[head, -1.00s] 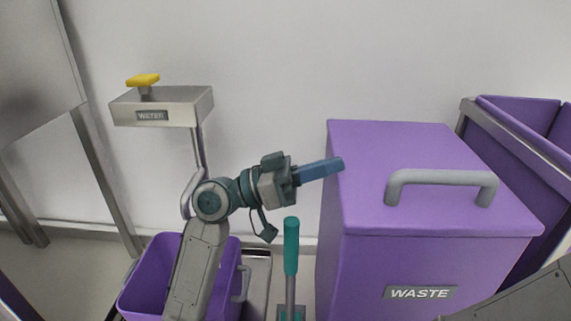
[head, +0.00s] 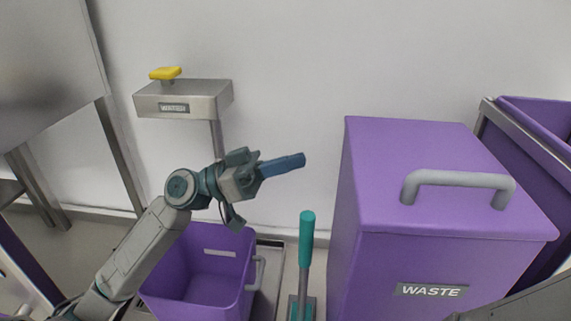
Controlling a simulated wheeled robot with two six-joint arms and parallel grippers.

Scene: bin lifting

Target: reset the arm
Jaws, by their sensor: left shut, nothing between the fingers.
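My left arm comes in from the lower left of the head view. Its gripper (head: 284,166) is shut and empty, with blue fingers pointing right. It is in the air in front of the white wall, above and to the right of an open purple bin (head: 212,252). The gripper is apart from the bin and from the large purple waste box to its right. My right gripper is not in view; only a grey part of an arm shows at the lower right edge.
A lidded purple waste box (head: 440,255) with a grey handle (head: 460,180) stands at the right. A teal-handled tool (head: 307,235) stands between bin and box. A steel water unit (head: 183,98) with a yellow knob (head: 165,73) is at the back left. Another purple container (head: 530,145) is far right.

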